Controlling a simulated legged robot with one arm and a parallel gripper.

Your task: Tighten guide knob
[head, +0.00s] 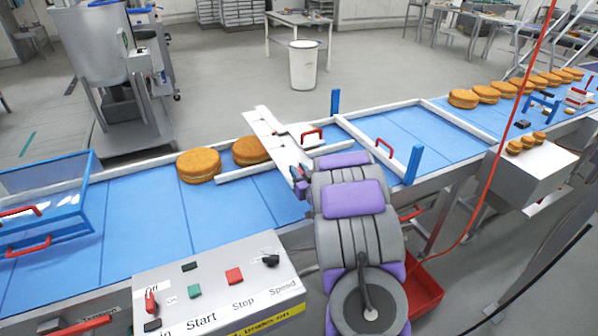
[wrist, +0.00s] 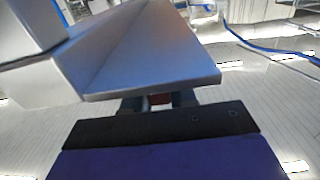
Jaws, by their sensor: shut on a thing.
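My gripper (head: 299,178) is at the near side of the conveyor, by the pale metal guide (head: 262,125). In the wrist view, the dark fingers of my gripper (wrist: 158,103) are shut on a small reddish piece, which looks like the guide knob (wrist: 160,98). The knob sits under the edge of a grey metal plate (wrist: 150,60) and is mostly hidden. In the head view, my arm and gripper hide the knob. How tight it is cannot be seen.
Filled rounds (head: 199,164) lie on the blue belt (head: 100,240) left of the guide. A red handle (head: 312,133) and a blue post (head: 413,165) stand near my arm. The control box (head: 220,285) is at front left, a red crate (head: 424,290) below right. A red cable (head: 490,165) hangs at right.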

